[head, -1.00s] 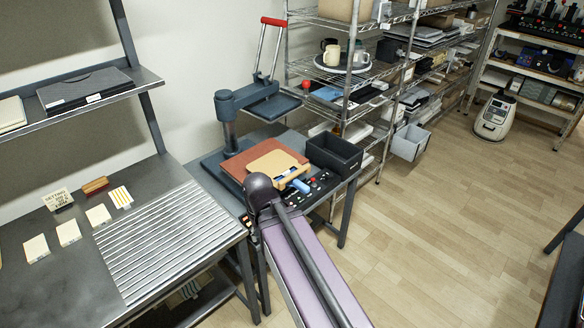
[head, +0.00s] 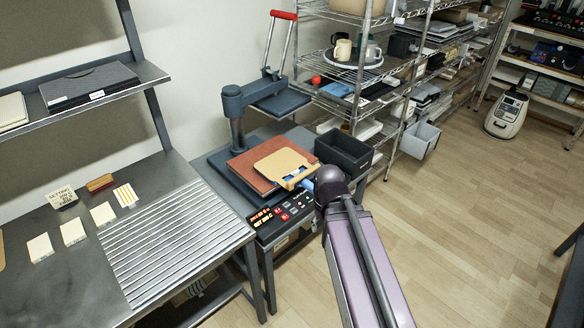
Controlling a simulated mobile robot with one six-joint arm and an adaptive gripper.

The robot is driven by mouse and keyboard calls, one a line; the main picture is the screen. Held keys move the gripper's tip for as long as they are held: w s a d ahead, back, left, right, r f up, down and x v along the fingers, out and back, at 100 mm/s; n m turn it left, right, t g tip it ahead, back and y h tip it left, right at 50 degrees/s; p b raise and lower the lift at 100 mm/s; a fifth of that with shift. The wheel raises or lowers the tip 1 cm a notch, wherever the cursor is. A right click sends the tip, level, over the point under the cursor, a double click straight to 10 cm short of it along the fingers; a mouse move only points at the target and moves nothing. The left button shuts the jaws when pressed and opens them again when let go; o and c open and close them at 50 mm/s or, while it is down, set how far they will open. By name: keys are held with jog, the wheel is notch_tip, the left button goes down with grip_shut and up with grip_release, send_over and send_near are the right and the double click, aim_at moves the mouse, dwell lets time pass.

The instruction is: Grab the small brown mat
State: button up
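A reddish-brown mat (head: 248,167) lies on the dark base of the press. A smaller tan-brown mat (head: 280,162) lies on top of it, covering its right part. I cannot tell which of the two the task means. My gripper (head: 298,181) is at the front right edge of the tan mat, with blue and dark parts showing there. My own wrist and arm hide part of it. Its fingers are too small and covered to tell whether they are open or shut on the mat.
The press's upper plate (head: 282,104) is raised behind the mats, with its red handle up. A black bin (head: 343,153) stands close to the right of my gripper. A control panel (head: 281,215) is in front.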

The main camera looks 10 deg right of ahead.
jog(key=shift+d, duration=0.2)
jog(key=shift+o, duration=1)
jog(key=shift+d, duration=0.1)
jog(key=w+a+f+m+t+h+b, duration=0.1)
jog(key=w+m+h+b, duration=0.2)
jog(key=w, duration=0.3)
jog(key=w+a+f+m+t+h+b, duration=0.2)
jog(key=w+m+h+b, duration=0.1)
jog(key=w, duration=0.2)
jog(key=w+a+r+m+t+h+b, duration=0.4)
jog(key=w+a+m+h, duration=0.1)
jog(key=w+a, duration=0.4)
jog(key=shift+a+t, duration=0.2)
jog(key=shift+t, duration=0.2)
jog(key=shift+w, duration=0.1)
jog(key=b+x, duration=0.3)
jog(key=x, duration=0.4)
jog(key=shift+w+d+f, duration=0.15)
jog(key=shift+w+d, duration=0.05)
jog(key=shift+d, duration=0.05)
jog(key=shift+w+d+b, duration=0.25)
jog(key=shift+d+b, duration=0.05)
jog(key=shift+d, duration=0.1)
